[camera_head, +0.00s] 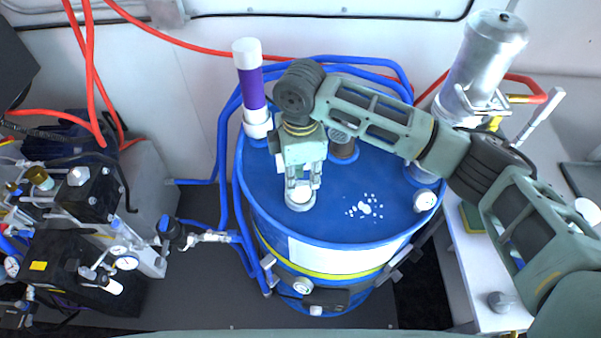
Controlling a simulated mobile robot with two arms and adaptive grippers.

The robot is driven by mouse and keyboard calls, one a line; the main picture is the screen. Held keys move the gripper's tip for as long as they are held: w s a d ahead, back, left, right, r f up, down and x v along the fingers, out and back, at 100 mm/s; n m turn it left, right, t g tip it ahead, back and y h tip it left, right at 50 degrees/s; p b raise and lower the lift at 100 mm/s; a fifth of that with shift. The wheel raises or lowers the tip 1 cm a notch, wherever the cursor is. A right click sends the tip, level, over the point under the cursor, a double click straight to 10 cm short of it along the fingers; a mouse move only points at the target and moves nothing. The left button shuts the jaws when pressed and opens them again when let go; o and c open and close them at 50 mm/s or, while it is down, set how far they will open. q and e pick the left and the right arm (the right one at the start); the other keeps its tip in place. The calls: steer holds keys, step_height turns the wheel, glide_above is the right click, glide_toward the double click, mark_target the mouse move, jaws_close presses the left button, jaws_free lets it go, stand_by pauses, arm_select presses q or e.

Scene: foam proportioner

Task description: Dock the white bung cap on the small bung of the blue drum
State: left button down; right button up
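The blue drum (270,205) stands upright in the middle, its top facing me. My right arm reaches in from the right over the drum top. My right gripper (301,184) points down at the near left part of the top. Its fingers are close together on a round white piece, which looks like the white bung cap (299,197). The cap is low, at or just above the drum top; I cannot tell whether it touches. The small bung is not clearly seen and may be hidden under the cap and gripper. My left gripper is not in view.
A purple and white upright tube (250,88) stands behind left of my gripper. A metal cylinder (485,62) stands at back right. A white-faced round fitting (425,200) sits at the drum's right rim. Blue hoses surround the drum. Valves and gauges (95,225) fill the left.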

mark_target(300, 184)
steer(key=shift+r+p, duration=2.3)
steer(key=shift+r, duration=0.2)
step_height(300, 184, up, 2)
steer(key=shift+r+p, duration=0.1)
steer(key=shift+p, duration=0.65)
